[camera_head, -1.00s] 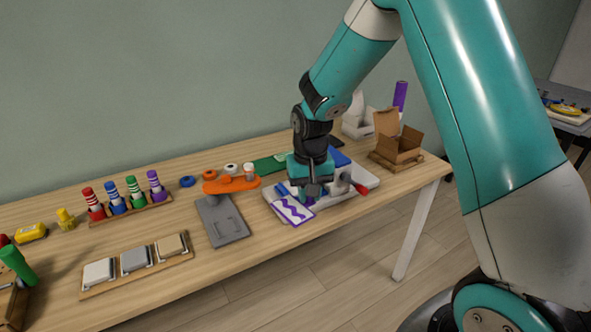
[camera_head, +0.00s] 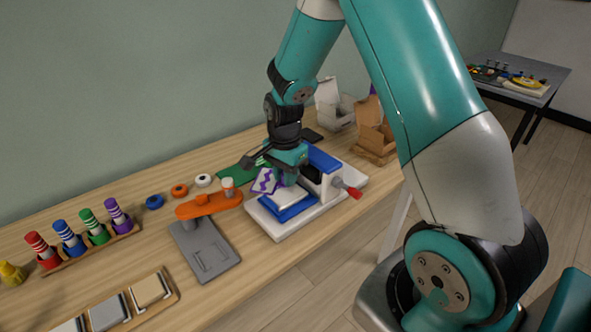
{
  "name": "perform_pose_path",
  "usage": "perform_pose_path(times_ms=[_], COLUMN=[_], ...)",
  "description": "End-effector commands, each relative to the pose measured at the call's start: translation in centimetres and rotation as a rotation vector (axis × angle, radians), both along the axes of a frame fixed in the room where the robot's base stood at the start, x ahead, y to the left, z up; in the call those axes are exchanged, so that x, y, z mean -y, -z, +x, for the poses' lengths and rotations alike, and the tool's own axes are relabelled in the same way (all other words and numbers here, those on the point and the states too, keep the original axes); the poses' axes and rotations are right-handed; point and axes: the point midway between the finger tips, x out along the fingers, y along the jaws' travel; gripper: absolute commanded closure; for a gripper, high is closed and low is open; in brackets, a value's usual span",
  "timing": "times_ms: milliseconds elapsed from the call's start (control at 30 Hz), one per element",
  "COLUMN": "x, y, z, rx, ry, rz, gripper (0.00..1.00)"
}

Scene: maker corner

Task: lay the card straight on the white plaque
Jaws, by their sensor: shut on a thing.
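The card (camera_head: 265,181) is white with a purple zigzag. My gripper (camera_head: 284,178) is shut on it and holds it tilted above the back left of a white-based fixture (camera_head: 325,207). The gripper hides part of the card. A pale plate (camera_head: 288,196), which looks like the white plaque, lies in the fixture's blue holder (camera_head: 297,212). The card appears apart from this plate and not lined up with it.
The fixture has a red-tipped handle (camera_head: 354,192) at its right. An orange arm on a grey stand (camera_head: 208,252) is at its left. Boxes (camera_head: 373,138) stand behind right. Striped pegs (camera_head: 70,240) and a rack of plaques (camera_head: 150,290) are at left.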

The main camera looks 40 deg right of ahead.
Motion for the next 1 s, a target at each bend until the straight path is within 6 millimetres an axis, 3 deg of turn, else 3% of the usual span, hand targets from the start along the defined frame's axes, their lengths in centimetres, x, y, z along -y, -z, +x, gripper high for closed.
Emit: perform_pose_path(times_ms=[133, 333, 667, 1000], x=[1.9, 2.9, 2.9, 2.8], y=[0.3, 0.8, 2.4, 5.7], z=[-0.7, -1.0, -1.1, -1.1], rx=[-0.002, -0.001, 0.0, -0.001], ry=[0.368, 0.628, 0.662, 0.659], rz=[0.0, 0.0, 0.0, 0.0], gripper=[1.0, 1.0, 1.0, 1.0])
